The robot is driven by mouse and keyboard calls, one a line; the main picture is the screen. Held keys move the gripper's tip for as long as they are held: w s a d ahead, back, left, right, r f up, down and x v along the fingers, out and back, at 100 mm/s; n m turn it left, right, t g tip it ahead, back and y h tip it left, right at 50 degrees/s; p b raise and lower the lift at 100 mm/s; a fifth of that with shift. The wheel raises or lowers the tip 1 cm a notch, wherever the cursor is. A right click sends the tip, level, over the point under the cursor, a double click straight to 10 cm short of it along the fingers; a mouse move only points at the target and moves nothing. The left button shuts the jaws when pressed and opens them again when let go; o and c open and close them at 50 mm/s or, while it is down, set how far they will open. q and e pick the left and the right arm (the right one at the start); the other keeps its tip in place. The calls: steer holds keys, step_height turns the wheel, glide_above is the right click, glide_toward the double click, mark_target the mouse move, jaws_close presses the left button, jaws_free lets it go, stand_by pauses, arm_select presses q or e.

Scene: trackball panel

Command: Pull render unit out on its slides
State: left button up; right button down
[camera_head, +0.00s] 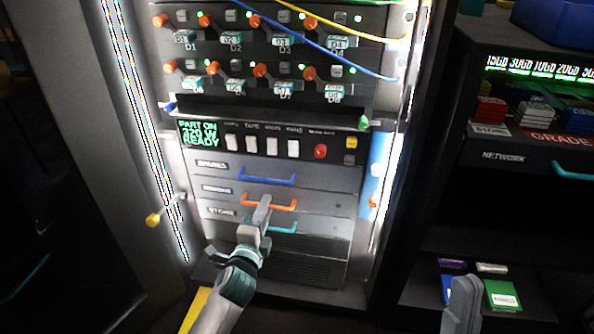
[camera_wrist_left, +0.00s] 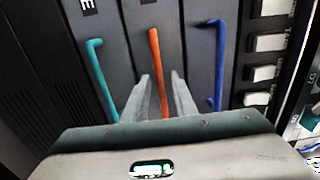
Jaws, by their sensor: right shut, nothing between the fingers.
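The render unit (camera_head: 217,191) appears to be the middle drawer front with the orange handle (camera_head: 281,206); its label is too blurred to read surely. Its front looks about flush with its neighbours. My left gripper (camera_head: 263,207) is at the orange handle. The fingers hide part of the handle. My right gripper (camera_head: 464,295) is at the lower right, away from the panel, and shut with nothing in it.
A blue handle (camera_head: 268,180) is just above and a teal handle (camera_head: 285,228) just below. Switches (camera_head: 265,145) and a red knob (camera_head: 320,151) sit above the drawers. A shelf rack (camera_head: 520,190) stands at right.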

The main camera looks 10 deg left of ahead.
arm_select(q)
jaws_close()
steer(key=shift+s, duration=0.15)
steer(key=s+p, duration=0.2)
steer(key=s, duration=0.4)
steer(key=shift+s+a+p, duration=0.15)
steer(key=shift+s+p, duration=0.2)
steer(key=shift+s, duration=0.05)
stand_by(0.5)
stand_by(0.4)
